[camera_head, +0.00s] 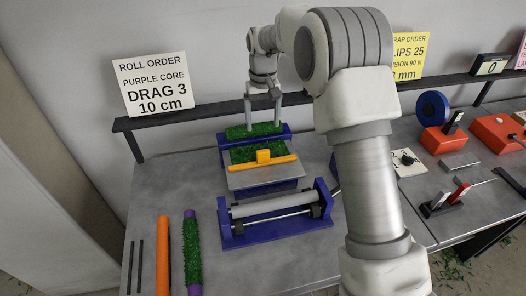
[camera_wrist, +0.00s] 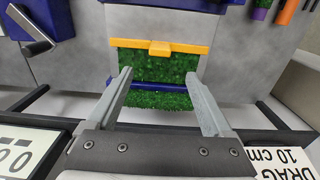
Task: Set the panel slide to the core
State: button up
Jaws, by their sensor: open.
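The slide (camera_head: 263,159) is an orange-yellow bar with a raised block at its middle, lying across the green turf panel (camera_head: 258,150). In the wrist view the bar (camera_wrist: 160,47) crosses the turf (camera_wrist: 155,67) beyond my fingertips. My gripper (camera_head: 263,125) is open and empty above the back of the turf, behind the bar; in the wrist view its two fingers (camera_wrist: 158,77) stand wide apart over the turf. A core with purple ends and green covering (camera_head: 192,255) lies at the front left. An orange core (camera_head: 163,255) lies beside it.
A blue stand (camera_head: 270,235) with a grey roller is in front of the panel. Two dark rods (camera_head: 135,265) lie at the left. A sign (camera_head: 153,84) reads purple core, drag 3, 10 cm. A dark rail (camera_head: 190,110) runs behind. Orange devices stand right.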

aim_at(263, 151)
notch_tip(263, 151, down, 13)
jog(key=shift+r+p, duration=0.2)
jog(key=shift+p, duration=0.1)
grip_shut()
dwell(0.4)
